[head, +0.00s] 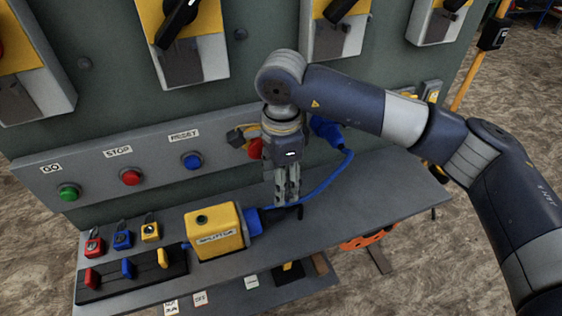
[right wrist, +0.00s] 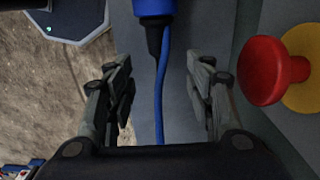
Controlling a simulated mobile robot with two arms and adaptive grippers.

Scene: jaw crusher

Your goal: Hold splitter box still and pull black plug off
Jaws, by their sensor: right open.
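The yellow splitter box (head: 217,232) sits on the grey shelf, with a blue connector (head: 251,220) on its right side. A dark round piece (head: 201,219) is on its top. My right gripper (head: 287,203) points down just right of the blue connector, open. A small black piece (head: 300,212) shows beside its fingertips; I cannot tell whether this is the black plug. In the right wrist view, a blue cable (right wrist: 160,95) runs between the open fingers of my right gripper (right wrist: 158,72) from a blue connector (right wrist: 153,8) with a black sleeve. My left gripper is not in view.
Behind stands a panel with green (head: 69,192), red (head: 131,177) and blue (head: 192,161) buttons. A red mushroom button (right wrist: 271,70) is close to the right in the right wrist view. Small padlocks (head: 122,240) stand left of the box. The shelf's right part (head: 390,190) is clear.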

